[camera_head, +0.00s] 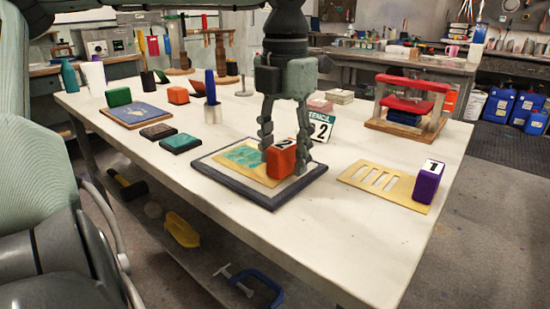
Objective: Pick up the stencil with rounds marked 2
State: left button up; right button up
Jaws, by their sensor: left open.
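A tan stencil (231,169) lies on a dark-framed board (217,187) near the table's middle, with teal showing through its openings; their shape is hard to make out. An orange block marked 2 (279,163) stands at its right end. My left gripper (285,150) points down from above with its fingers apart, one on each side of the orange block. Whether they touch it I cannot tell. A card (321,128) reading "STENCIL 2" stands behind the gripper, partly hidden. A second tan stencil with slots (358,178) lies to the right, beside a purple block marked 1 (428,182). My right gripper is not in view.
Dark and teal pads (181,143) and a blue board (136,115) lie to the left. A red-topped wooden press (410,101) stands at the back right. The white table's (350,235) front right is clear. Tools lie on a shelf below.

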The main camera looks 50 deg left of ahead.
pick_arm(q)
jog(key=shift+c, duration=0.2)
grip_shut()
